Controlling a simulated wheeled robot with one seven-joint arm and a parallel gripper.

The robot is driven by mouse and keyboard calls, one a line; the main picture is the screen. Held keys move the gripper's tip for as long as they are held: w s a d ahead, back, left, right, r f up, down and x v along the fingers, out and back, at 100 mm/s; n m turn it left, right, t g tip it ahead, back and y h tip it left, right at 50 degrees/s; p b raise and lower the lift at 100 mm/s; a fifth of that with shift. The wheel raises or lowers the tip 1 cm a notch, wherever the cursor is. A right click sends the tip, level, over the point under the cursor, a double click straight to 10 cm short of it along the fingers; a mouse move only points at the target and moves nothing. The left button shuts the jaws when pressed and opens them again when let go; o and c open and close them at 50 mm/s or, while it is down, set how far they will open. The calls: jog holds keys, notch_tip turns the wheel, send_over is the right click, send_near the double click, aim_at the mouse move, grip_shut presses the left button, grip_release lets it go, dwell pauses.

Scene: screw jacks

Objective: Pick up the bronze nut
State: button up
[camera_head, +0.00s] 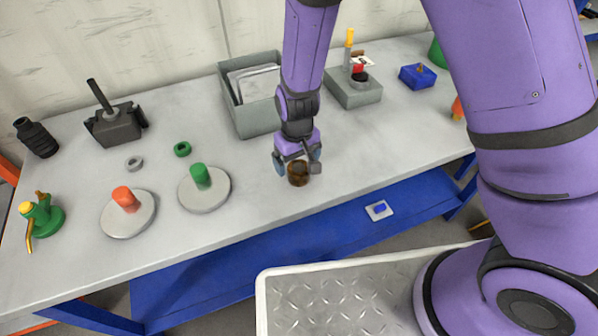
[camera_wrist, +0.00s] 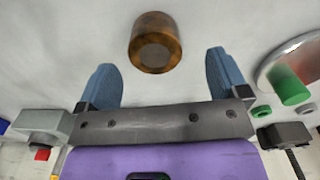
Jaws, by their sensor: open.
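The bronze nut (camera_head: 298,174) is a short brown-orange cylinder near the table's front edge. In the wrist view, the nut (camera_wrist: 155,42) shows a dark round end face; I cannot make out a hole in it. My gripper (camera_head: 297,163) is open and empty, directly at the nut in the head view. In the wrist view, my gripper's (camera_wrist: 162,66) two blue fingers are spread wide, and the nut appears just beyond the tips, roughly centred between them. I cannot tell the exact height gap.
A green-post disc (camera_head: 204,195), a red-post disc (camera_head: 128,220), a green ring (camera_head: 182,149) and a grey ring (camera_head: 134,163) lie to the left. A grey bin (camera_head: 236,112) and grey block (camera_head: 353,95) stand behind. The tabletop right of the nut is clear.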

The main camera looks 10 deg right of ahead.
aim_at(299, 167)
jog(key=shift+w+d+f, duration=0.1)
jog(key=shift+w+f, duration=0.05)
jog(key=shift+f, duration=1.25)
jog(key=shift+w+d+f, duration=0.1)
jog(key=shift+w+f, duration=0.05)
jog(key=shift+f, duration=1.25)
jog(key=c, duration=1.5)
jog(key=shift+r, duration=0.1)
